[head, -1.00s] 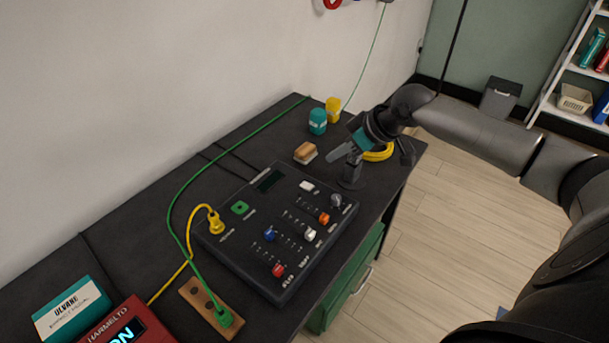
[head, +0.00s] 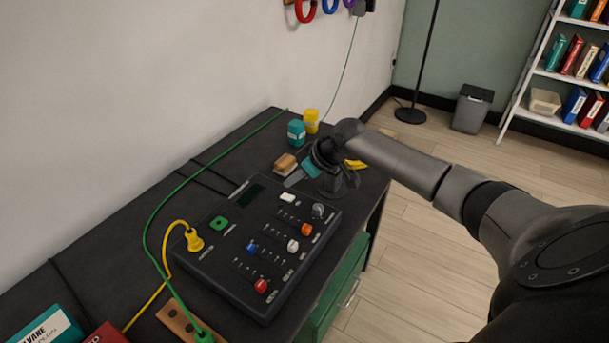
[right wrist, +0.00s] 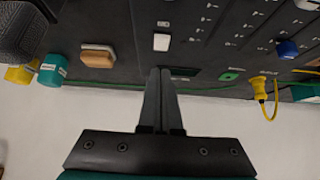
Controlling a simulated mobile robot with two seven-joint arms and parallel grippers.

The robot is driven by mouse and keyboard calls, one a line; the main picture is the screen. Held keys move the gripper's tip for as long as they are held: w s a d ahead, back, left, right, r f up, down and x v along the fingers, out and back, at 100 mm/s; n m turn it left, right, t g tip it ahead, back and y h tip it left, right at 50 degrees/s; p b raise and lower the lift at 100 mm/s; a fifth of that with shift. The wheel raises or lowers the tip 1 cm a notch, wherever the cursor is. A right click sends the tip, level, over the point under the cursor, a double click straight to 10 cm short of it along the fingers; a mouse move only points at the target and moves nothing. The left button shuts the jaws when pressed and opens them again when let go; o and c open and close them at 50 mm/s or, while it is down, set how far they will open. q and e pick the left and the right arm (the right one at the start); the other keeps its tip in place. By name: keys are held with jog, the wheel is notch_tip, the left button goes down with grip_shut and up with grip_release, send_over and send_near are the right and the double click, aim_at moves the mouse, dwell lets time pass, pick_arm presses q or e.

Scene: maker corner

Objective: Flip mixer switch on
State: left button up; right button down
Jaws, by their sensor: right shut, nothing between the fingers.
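The mixer (head: 225,250) is a dark box on the desk with a small display, a green button and several coloured knobs. A small white switch (head: 288,197) sits on its top, near the far edge; it also shows in the right wrist view (right wrist: 161,42). I cannot tell which way it is tipped. My right gripper (head: 290,182) is shut and empty, its fingertips just beyond the white switch. In the right wrist view the closed fingertips (right wrist: 160,72) point toward the switch, with a gap between them in the picture. My left gripper is out of view.
A wooden-backed block (head: 285,163), a teal jar (head: 296,132) and a yellow jar (head: 311,120) stand behind the mixer. A dark microphone (right wrist: 28,35) is close beside the right gripper. A yellow plug (head: 194,241) and cables lie at the mixer's left.

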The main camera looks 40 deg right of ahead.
aim_at(290, 197)
jog(key=f, duration=0.3)
jog(key=shift+s+d+f+b, duration=0.2)
jog(key=shift+s+b, duration=0.1)
jog(key=shift+b, duration=0.1)
jog(key=shift+f, duration=0.2)
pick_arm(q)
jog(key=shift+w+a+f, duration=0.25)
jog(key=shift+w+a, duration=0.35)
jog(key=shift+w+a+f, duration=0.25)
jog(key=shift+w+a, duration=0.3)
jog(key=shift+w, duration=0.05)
pick_arm(e)
jog(key=shift+s+f, duration=0.15)
jog(key=shift+f, duration=0.2)
jog(key=shift+r+p, duration=0.85)
jog(key=shift+p, duration=0.25)
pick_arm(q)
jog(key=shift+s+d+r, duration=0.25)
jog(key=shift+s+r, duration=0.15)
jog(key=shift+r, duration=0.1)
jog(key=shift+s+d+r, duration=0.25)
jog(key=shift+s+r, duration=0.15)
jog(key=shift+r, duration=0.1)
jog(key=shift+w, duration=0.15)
